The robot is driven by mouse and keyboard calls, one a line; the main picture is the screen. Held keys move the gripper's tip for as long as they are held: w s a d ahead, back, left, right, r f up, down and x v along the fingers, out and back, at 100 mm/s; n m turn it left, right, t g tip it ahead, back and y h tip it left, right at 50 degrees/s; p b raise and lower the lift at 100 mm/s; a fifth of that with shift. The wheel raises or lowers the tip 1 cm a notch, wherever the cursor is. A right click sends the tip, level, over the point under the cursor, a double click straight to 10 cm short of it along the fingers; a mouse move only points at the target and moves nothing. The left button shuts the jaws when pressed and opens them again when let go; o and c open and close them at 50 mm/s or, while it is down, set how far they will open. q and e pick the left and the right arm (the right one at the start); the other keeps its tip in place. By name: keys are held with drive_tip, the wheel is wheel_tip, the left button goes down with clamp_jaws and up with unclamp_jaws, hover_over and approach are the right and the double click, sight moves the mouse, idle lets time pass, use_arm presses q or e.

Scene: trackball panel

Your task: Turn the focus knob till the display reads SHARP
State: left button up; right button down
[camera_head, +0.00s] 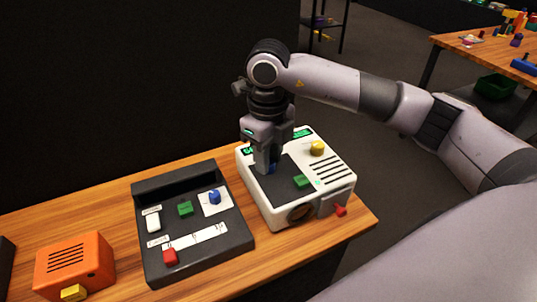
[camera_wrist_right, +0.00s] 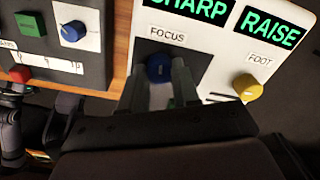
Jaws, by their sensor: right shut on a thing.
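The white device (camera_head: 262,206) stands on the wooden table at the right. Its blue focus knob (camera_wrist_right: 159,68) sits under the FOCUS label (camera_wrist_right: 167,36) in the right wrist view. My right gripper (camera_head: 268,168) points down from above and is shut on the blue knob, one finger on each side. The display (camera_wrist_right: 188,8) reads SHARP in green letters, and its top is cut off by the frame edge. In the head view my gripper hides most of the knob and part of the display.
A second display (camera_wrist_right: 275,30) reads RAISE, above a yellow FOOT knob (camera_wrist_right: 248,87). A green button (camera_head: 302,182) and a red part (camera_head: 340,211) are on the device's near side. A dark control panel (camera_head: 200,260) stands to the left, then an orange box (camera_head: 74,264).

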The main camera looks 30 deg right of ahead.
drive_tip(key=shift+w+r, duration=0.1)
drive_tip(key=shift+r, duration=0.05)
drive_tip(key=c, duration=0.8)
unclamp_jaws()
wheel_tip(320, 180, up, 7)
drive_tip(key=shift+r, duration=0.1)
